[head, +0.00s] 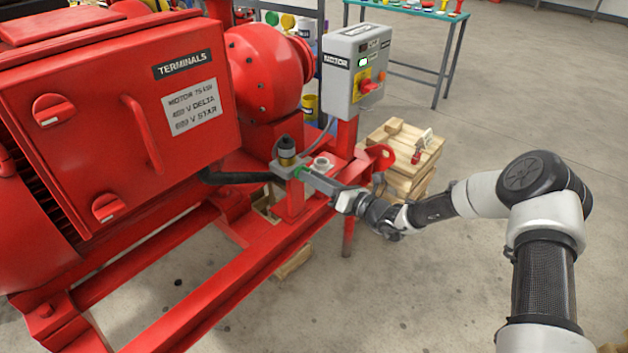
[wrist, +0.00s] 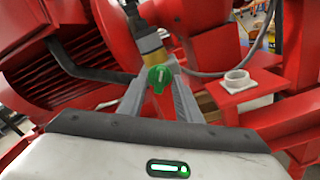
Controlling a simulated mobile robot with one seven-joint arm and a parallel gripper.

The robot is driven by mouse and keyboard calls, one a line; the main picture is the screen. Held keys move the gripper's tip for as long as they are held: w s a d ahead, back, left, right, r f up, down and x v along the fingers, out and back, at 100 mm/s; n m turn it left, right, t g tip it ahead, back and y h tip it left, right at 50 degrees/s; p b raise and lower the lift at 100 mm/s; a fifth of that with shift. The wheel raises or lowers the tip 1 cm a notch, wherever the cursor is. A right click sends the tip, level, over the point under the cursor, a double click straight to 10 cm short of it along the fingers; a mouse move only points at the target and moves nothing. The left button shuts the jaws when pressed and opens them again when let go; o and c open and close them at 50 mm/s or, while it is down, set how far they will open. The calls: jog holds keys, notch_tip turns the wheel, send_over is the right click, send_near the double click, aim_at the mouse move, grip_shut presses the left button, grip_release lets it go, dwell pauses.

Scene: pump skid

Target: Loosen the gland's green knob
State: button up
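The gland's green knob (wrist: 160,78), with a pale line on its face, sits between the fingertips of my gripper (wrist: 160,72) in the wrist view. The fingers lie against its two sides with no gap that I can see. A grey block and a brass and black fitting (head: 286,150) stand at the gland, where a black hose (head: 235,178) comes in from the left.
The red terminal box (head: 120,120) fills the left. A grey motor switch box (head: 356,65) with a red handle stands on a post behind my gripper. A white-collared port (wrist: 237,80) is right of the knob.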

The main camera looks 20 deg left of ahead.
jog(key=shift+w+a, duration=0.1)
jog(key=shift+a, duration=0.05)
jog(key=shift+c, duration=0.4)
grip_shut()
jog(key=shift+s+f+n+b, duration=0.1)
jog(key=shift+n+b, duration=0.45)
jog(key=shift+n, duration=3.4)
jog(key=shift+s+f+n+b, duration=0.1)
jog(key=shift+n+b, duration=0.5)
jog(key=shift+n, duration=3.4)
jog(key=shift+s+f+n+b, duration=0.1)
jog(key=shift+n+b, duration=0.45)
jog(key=shift+n, duration=3.4)
jog(key=shift+r, duration=0.1)
